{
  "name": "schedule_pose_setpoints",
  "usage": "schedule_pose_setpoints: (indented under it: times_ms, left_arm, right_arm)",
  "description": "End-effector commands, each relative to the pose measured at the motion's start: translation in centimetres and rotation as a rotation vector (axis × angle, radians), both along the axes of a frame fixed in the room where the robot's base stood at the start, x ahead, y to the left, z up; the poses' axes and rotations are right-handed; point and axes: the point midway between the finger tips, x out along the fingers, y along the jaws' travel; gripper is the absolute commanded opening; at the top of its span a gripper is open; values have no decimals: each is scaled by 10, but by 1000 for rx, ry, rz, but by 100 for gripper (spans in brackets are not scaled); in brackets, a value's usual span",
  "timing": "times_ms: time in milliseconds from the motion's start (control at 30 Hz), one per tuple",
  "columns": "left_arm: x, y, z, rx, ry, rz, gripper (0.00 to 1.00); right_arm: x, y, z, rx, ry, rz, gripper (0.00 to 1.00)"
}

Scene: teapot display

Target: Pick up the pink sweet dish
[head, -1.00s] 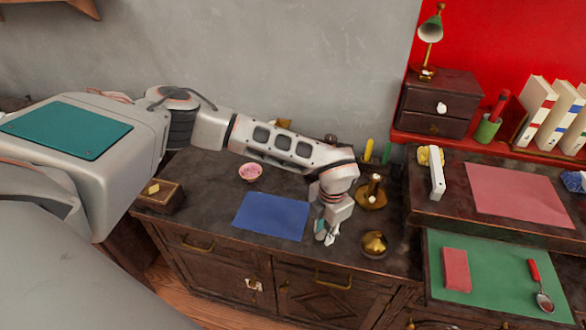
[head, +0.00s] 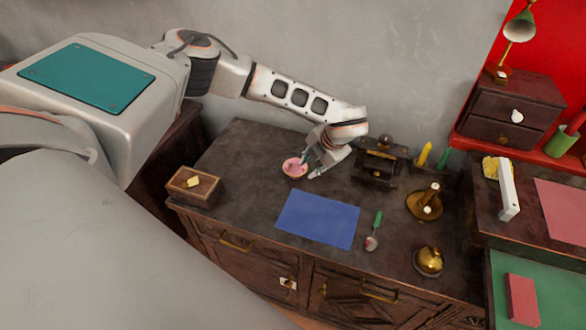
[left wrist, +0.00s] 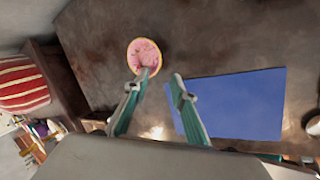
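The pink sweet dish (head: 294,168) is a small round bowl with pink contents and a pale rim. It sits on the dark cabinet top, behind and left of the blue mat. My left gripper (head: 312,168) is right beside it in the head view, fingers apart. In the left wrist view the dish (left wrist: 144,55) lies just beyond the tip of the left-hand finger, which overlaps its rim; the gripper (left wrist: 162,82) is open with nothing between the fingers. I cannot tell whether the finger touches the dish. My right gripper is not in view.
The blue mat (head: 318,219) lies in front, with a green-handled spoon (head: 373,232) at its right. A wooden box (head: 194,186) stands at the left edge. A brass candle holder (head: 424,203), a brass bell (head: 428,261) and a dark stand (head: 380,163) are to the right.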

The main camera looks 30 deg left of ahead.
Motion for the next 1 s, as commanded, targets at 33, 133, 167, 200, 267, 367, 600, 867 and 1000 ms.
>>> schedule_pose_setpoints:
  times_ms: [33,133,167,200,267,367,600,867,1000]
  left_arm:
    - [0,3,-6,1,2,2,25]
    - [1,7,-14,1,2,2,25]
    - [1,9,-17,0,3,1,25]
    - [1,11,-20,0,3,1,25]
    - [2,16,-27,1,3,4,25]
    - [4,24,-40,1,3,4,25]
    - [7,31,-57,-1,0,0,25]
    - [7,31,-57,-1,1,-1,10]
    - [7,31,-57,-1,0,0,0]
  right_arm:
    - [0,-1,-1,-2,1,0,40]
    - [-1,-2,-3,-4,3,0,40]
    - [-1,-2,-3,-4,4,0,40]
    - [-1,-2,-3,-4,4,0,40]
    - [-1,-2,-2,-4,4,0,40]
    - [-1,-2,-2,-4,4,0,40]
    - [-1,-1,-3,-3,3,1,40]
    - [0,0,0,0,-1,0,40]
    - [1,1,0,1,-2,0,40]
